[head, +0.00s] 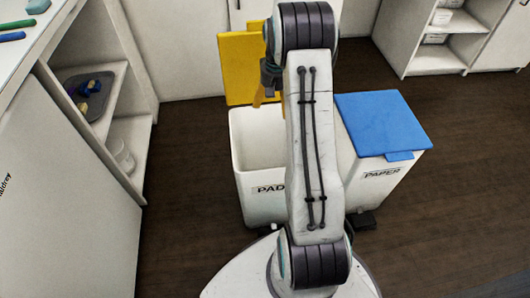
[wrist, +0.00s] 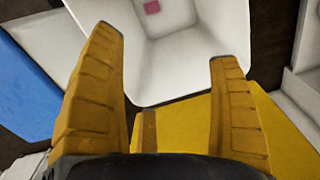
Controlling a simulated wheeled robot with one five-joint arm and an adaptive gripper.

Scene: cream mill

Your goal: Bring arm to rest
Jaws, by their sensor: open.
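My arm rises in front of the head camera and bends over at the top, and my gripper (head: 259,98) hangs partly hidden beside it, near a raised yellow lid (head: 239,60). A small pink item (wrist: 152,7) lies inside the bin. The yellow lid (wrist: 185,123) also shows below the bin's rim in the wrist view.
A white bin marked PAPER (head: 381,174) with a shut blue lid (head: 383,120) stands to the right. A white counter with open shelves (head: 125,130) is on the left, holding a dark tray (head: 91,97). White shelving (head: 440,50) stands at the back right. The dark floor at right is clear.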

